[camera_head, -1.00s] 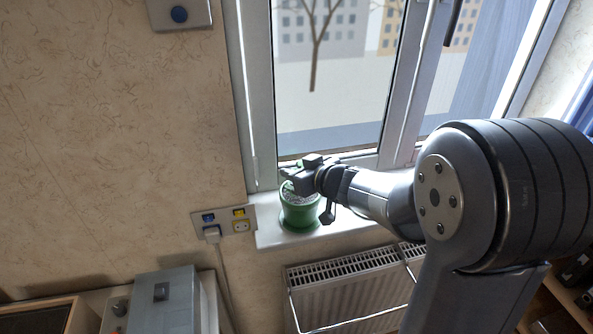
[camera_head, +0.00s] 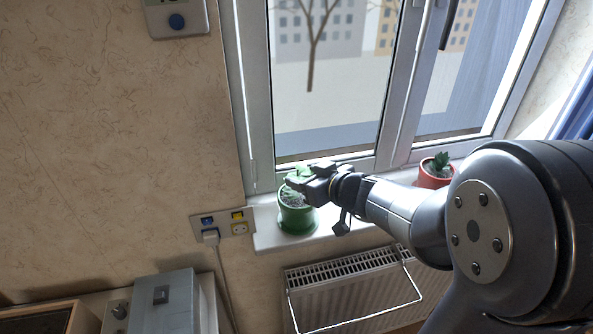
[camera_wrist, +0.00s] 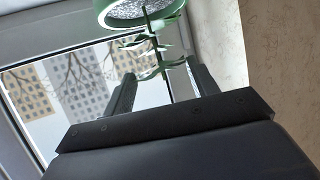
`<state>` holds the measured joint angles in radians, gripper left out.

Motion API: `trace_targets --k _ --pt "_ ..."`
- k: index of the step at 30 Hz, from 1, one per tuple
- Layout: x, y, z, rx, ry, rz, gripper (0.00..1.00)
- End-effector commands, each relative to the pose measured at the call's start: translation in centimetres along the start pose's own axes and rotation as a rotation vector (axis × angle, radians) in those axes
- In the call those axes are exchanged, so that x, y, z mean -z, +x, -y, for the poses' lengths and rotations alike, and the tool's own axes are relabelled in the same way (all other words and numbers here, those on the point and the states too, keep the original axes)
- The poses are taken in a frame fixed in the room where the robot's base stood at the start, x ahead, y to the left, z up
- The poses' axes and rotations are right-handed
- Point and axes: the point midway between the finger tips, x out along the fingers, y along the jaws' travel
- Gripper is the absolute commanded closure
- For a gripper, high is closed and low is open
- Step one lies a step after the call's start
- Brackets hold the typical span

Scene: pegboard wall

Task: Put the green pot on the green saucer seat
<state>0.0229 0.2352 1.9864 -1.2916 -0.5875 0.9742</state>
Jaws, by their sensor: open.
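The green pot (camera_head: 297,221) stands upright on the left end of the white window sill, with a green plant and pale speckled soil in it. It also shows upside down at the top of the wrist view (camera_wrist: 135,12). My gripper (camera_head: 303,181) is at the plant's height, just above the pot's rim on its right side. In the wrist view my gripper (camera_wrist: 152,82) is open, with leaves between and beyond its fingers and the pot's body clear of them. I cannot make out a separate green saucer seat under the pot.
A red pot with a plant (camera_head: 436,172) stands farther right on the sill (camera_head: 262,236). The window is behind, and a radiator (camera_head: 350,285) is below. A socket panel (camera_head: 222,224) with a plugged-in cable is left of the sill. A grey box (camera_head: 163,300) is lower left.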

Motion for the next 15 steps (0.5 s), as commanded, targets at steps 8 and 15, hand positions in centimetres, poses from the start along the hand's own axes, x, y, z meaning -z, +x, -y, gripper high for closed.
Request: trace_targets --k 8,15 --pt "0.2 -5.3 -0.1 -0.003 0.0 -0.002 0.44" --pt "0.0 -6.9 0.0 0.0 0.002 -0.001 0.44"
